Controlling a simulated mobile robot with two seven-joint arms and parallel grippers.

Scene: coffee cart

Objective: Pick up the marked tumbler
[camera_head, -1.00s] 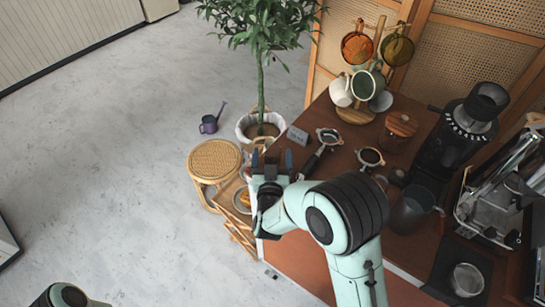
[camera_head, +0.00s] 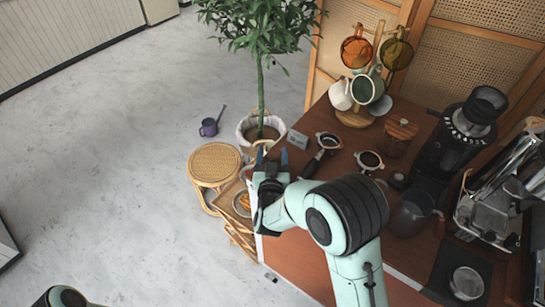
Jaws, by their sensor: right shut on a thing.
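My right gripper (camera_head: 271,158) is at the left edge of the brown counter (camera_head: 305,262), beside the plant pot. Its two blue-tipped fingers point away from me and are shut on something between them. The held thing is almost fully hidden by the gripper, so I cannot make out the tumbler's shape or its mark. I cannot tell whether it is lifted or still resting on a surface. Only a piece of my left arm shows at the bottom left; its gripper is out of view.
A potted plant (camera_head: 261,127), a rattan stool (camera_head: 214,163) and a low wooden tray with a pastry (camera_head: 243,201) are close by. The counter holds a mug tree (camera_head: 355,117), portafilters (camera_head: 328,141), a wooden-lidded jar (camera_head: 398,137), a dark pitcher (camera_head: 411,213), a grinder (camera_head: 468,129) and an espresso machine (camera_head: 500,203).

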